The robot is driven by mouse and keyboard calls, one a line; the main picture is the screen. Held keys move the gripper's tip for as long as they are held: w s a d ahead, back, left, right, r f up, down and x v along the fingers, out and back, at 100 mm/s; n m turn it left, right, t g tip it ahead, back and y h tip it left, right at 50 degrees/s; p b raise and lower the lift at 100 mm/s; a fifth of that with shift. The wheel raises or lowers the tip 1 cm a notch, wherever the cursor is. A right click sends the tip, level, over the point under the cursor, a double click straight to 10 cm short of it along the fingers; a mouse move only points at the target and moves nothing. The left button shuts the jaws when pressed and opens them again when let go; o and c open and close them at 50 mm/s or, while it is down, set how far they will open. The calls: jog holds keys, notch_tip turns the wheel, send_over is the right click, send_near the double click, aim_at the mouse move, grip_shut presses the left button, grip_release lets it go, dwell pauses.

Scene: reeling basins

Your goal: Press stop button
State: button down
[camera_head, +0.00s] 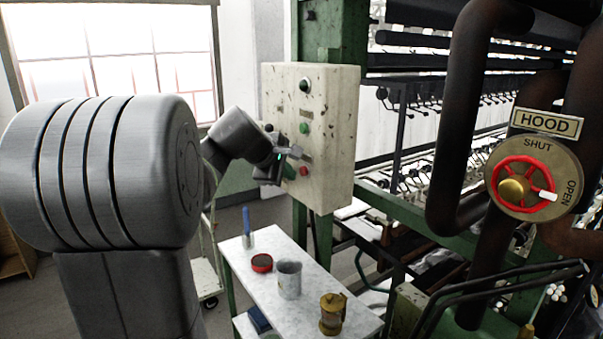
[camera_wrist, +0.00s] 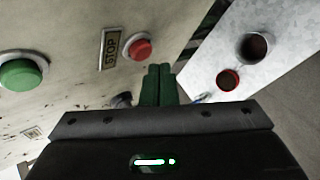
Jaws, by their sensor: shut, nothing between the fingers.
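The red stop button (camera_wrist: 138,47) sits on the pale control box, beside a plate lettered STOP (camera_wrist: 109,48). In the head view the red button (camera_head: 304,171) is low on the box front. My gripper (camera_head: 294,152) is in front of the lower part of the box, close to the button. In the wrist view my gripper's (camera_wrist: 160,68) two fingers are together with nothing between them. Their tips appear just below and right of the button, with a small gap in the picture. I cannot tell their exact distance from the box face.
The control box (camera_head: 335,130) also carries a green button (camera_head: 304,128), shown large in the wrist view (camera_wrist: 22,74). Dark pipes with a red HOOD valve (camera_head: 524,188) stand right.

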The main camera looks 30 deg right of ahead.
jog(key=a, duration=0.2)
jog(key=a+b, duration=0.1)
jog(key=a, duration=0.2)
jog(key=shift+s, duration=0.2)
jog(key=shift+d, duration=0.1)
dwell(0.5)
jog(key=a+b, duration=0.1)
jog(key=a, duration=0.3)
jog(key=shift+s, duration=0.15)
dwell(0.4)
jog(key=shift+d, duration=0.15)
